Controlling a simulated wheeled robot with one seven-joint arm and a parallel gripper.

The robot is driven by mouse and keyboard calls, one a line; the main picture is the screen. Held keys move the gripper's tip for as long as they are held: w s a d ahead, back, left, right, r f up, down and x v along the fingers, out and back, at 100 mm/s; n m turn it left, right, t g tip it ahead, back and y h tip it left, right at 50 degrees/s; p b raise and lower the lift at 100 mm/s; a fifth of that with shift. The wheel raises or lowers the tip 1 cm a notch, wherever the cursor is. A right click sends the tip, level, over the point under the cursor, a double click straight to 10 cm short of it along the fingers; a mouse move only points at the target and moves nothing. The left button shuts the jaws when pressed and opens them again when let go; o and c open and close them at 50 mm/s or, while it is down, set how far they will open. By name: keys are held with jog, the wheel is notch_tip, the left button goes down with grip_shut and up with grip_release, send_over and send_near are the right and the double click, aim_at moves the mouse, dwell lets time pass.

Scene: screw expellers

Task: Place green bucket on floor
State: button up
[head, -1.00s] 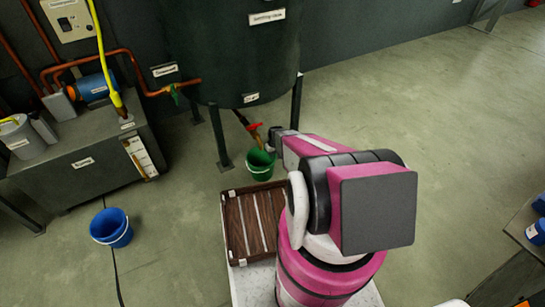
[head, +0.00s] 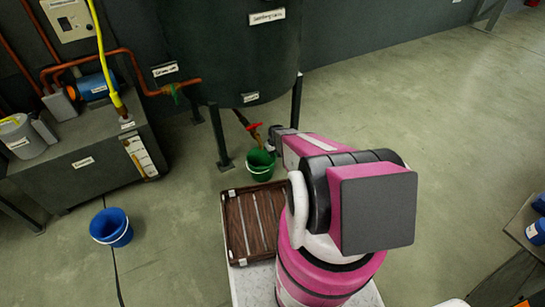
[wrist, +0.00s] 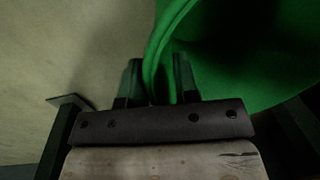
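The green bucket (head: 261,168) is below the red-handled valve (head: 254,128) at the bottom of the dark tank. I cannot tell from the head view whether its base touches the floor. My gripper (head: 270,143) reaches the bucket's upper right edge, and its fingers are hard to see there. In the wrist view the two fingers (wrist: 159,82) lie on either side of the green bucket's rim (wrist: 158,55), closed against its wall. The bucket's open mouth shows at the upper right of the wrist view, dark inside.
The dark tank (head: 235,50) stands on legs behind the bucket. A brown slatted tray (head: 228,225) lies just in front of it. A blue bucket (head: 111,228) is on the floor at left. Open floor (head: 420,130) lies to the right.

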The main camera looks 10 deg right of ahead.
notch_tip(320, 180, up, 11)
jog(key=d, duration=0.1)
jog(key=s+a+r+m, duration=0.1)
jog(key=s+a+r, duration=0.2)
jog(key=s+r, duration=1)
jog(key=s+a+r+m+h, duration=0.1)
jog(key=s+a+r, duration=0.3)
jog(key=s+r, duration=0.9)
notch_tip(320, 180, up, 6)
jog(key=shift+s+a+f+m, duration=0.1)
jog(key=shift+s+a+m, duration=0.15)
jog(key=shift+m, duration=0.55)
